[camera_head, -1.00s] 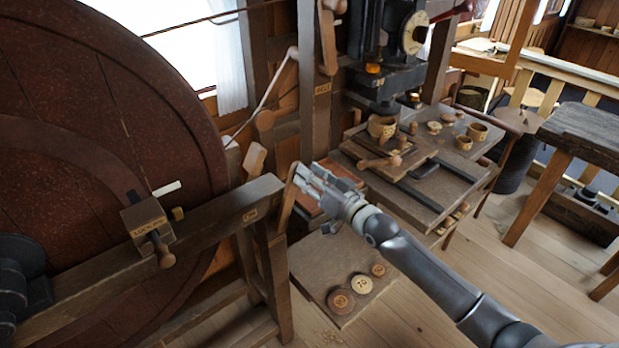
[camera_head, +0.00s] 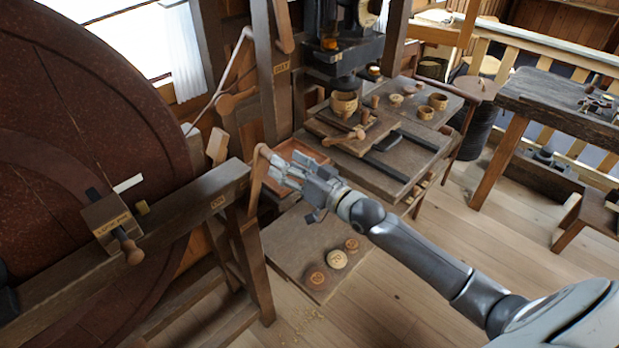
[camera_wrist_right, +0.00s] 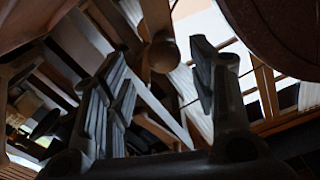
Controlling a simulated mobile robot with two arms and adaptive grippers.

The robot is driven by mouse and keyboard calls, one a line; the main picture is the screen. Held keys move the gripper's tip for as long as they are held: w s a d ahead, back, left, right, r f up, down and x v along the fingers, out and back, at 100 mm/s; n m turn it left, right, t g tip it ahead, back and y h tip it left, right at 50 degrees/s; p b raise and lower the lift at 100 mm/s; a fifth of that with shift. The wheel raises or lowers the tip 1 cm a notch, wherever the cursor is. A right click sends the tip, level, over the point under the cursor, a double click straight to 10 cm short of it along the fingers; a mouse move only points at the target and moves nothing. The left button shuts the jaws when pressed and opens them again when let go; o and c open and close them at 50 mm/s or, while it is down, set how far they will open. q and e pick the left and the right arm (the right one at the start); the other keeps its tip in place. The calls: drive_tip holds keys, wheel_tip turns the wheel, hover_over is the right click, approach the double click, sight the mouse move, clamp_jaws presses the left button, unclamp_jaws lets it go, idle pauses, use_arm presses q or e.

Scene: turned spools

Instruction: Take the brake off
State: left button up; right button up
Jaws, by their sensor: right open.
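The big red-brown wheel (camera_head: 90,120) fills the left of the head view. A slim wooden lever (camera_head: 256,182) with a rounded top stands at the end of the dark beam in front of the wheel. I cannot tell for sure that it is the brake lever. My right gripper (camera_head: 277,171) is open, with its fingertips close beside the lever's upper part; contact is unclear. In the right wrist view a round wooden knob (camera_wrist_right: 163,54) shows beyond the open fingers (camera_wrist_right: 160,95). A pale wooden block (camera_head: 217,146) sits near the wheel's rim. My left gripper is not in view.
A labelled box with a wooden knob (camera_head: 113,222) sits on the beam (camera_head: 185,213). A bench (camera_head: 415,160) with cups and small parts stands behind my right arm. A low board (camera_head: 290,262) with round discs lies below. Open floor (camera_head: 400,290) is at the right.

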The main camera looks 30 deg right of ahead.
drive_tip(key=v, duration=0.7)
drive_tip(key=shift+s, duration=0.3)
drive_tip(key=shift+d, duration=0.15)
drive_tip(key=s+d+f+m+g+h, duration=0.1)
drive_tip(key=d+f+g+h, duration=0.15)
drive_tip(key=f, duration=0.85)
drive_tip(key=s+d+f+g+h, duration=0.1)
drive_tip(key=d+f+h, duration=0.15)
drive_tip(key=f, duration=0.85)
drive_tip(key=s+d+f+g+b, duration=0.1)
drive_tip(key=s+f+g, duration=0.1)
drive_tip(key=s+f, duration=0.45)
drive_tip(key=s+d+f+g, duration=0.1)
drive_tip(key=s+f+g, duration=0.15)
drive_tip(key=f, duration=0.75)
drive_tip(key=s+a+f+n+g+h, duration=0.1)
drive_tip(key=s+a+f+g, duration=0.2)
drive_tip(key=s+f, duration=1.05)
drive_tip(key=s+a+f+n+g, duration=0.1)
drive_tip(key=s+a+f+g, duration=0.1)
drive_tip(key=s, duration=0.9)
drive_tip(key=s+a+f+n+g, duration=0.1)
drive_tip(key=s+a+f+g, duration=0.2)
drive_tip(key=s, duration=0.8)
wheel_tip(320, 180, down, 4)
drive_tip(key=shift+s+a+r+n+b, duration=0.2)
drive_tip(key=shift+a+n+b, duration=0.25)
drive_tip(key=shift+a, duration=0.6)
